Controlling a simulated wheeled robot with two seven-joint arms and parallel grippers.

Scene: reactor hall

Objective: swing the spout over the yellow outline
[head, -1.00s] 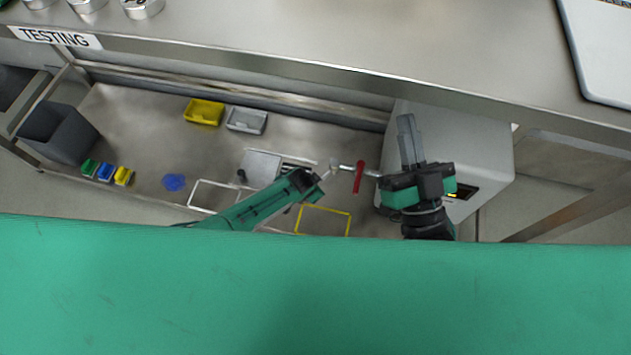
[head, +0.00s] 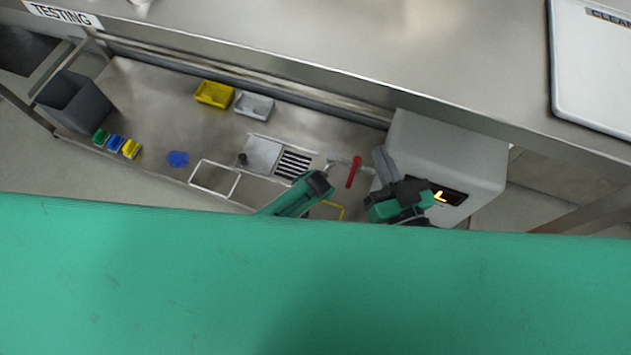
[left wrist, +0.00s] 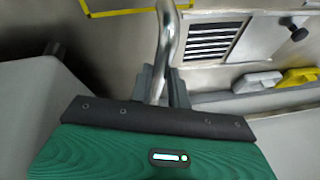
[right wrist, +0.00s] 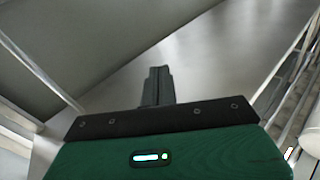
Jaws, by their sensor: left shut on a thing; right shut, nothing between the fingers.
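The spout (left wrist: 168,45) is a bent silver pipe. My left gripper (left wrist: 163,82) is shut around it in the left wrist view. In that view the pipe crosses the lower edge of the yellow outline (left wrist: 120,12) and leaves the frame at the top, so its end is hidden. In the head view my left gripper (head: 325,177) is at the tap, just left of its red handle (head: 354,172). Only a corner of the yellow outline (head: 334,205) shows there. My right gripper (head: 379,155) is shut and empty, right of the red handle; it also shows in the right wrist view (right wrist: 158,72).
A pale grey box (head: 450,150) stands beside the right gripper. A white outline (head: 214,163), a drain grille (head: 293,164), a yellow tray (head: 214,94) and a grey tray (head: 254,105) lie leftward. A steel shelf edge (head: 300,68) runs above. The green foreground hides the lower part.

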